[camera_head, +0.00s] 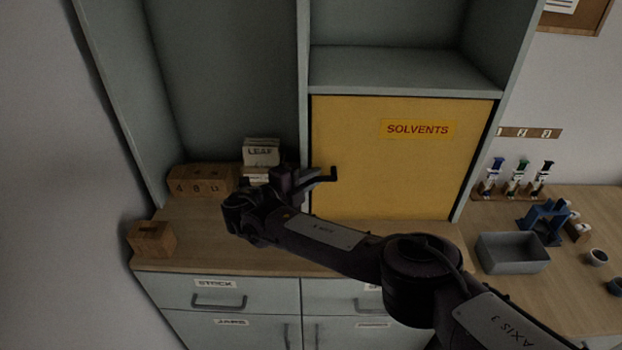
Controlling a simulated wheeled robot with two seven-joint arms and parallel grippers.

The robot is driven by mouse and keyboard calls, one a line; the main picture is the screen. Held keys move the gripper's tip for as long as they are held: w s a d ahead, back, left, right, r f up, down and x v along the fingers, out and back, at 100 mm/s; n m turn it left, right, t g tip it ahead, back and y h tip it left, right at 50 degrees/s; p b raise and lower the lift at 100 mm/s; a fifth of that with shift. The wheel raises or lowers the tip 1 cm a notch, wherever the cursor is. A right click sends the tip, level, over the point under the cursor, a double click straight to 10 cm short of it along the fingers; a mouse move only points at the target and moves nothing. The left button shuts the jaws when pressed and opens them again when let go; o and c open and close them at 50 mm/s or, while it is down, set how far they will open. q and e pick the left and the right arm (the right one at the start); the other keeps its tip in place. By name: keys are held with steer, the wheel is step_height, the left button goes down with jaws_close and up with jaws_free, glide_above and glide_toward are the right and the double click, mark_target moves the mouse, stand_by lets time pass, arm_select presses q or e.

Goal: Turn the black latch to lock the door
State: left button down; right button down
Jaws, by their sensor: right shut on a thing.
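The yellow door (390,160), labelled SOLVENTS, sits flush in the cabinet and looks closed. The black latch (333,174) is at the door's left edge, partly hidden by my right gripper. My right gripper (312,177) is at the latch and shut on it. Dark parts overlap there, so the latch's exact angle is hard to tell. My right arm crosses in front of the door's lower part from the lower right. My left gripper is not in view.
Left of the door, a white LEAF box (261,153) and wooden blocks (200,180) stand on the wooden counter (205,235). A wooden box (152,239) is at the counter's left end. At right are a grey bin (512,254), a blue stand (545,222) and racked pipettes (517,177).

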steer(key=shift+d+f+n+t+h+b, duration=0.2)
steer(key=shift+f+n+t+h+b, duration=0.6)
steer(key=shift+b, duration=0.95)
steer(key=shift+d+f+n+t+h+b, duration=0.2)
steer(key=shift+n+t+b, duration=0.35)
steer(key=shift+n+b, duration=0.85)
steer(key=shift+d+f+n+t+h+b, duration=0.15)
steer(key=shift+f+n+t+h+b, duration=0.45)
steer(key=shift+b, duration=1.45)
steer(key=c, duration=1.4)
jaws_free()
steer(key=shift+c, duration=0.2)
steer(key=shift+r, duration=0.1)
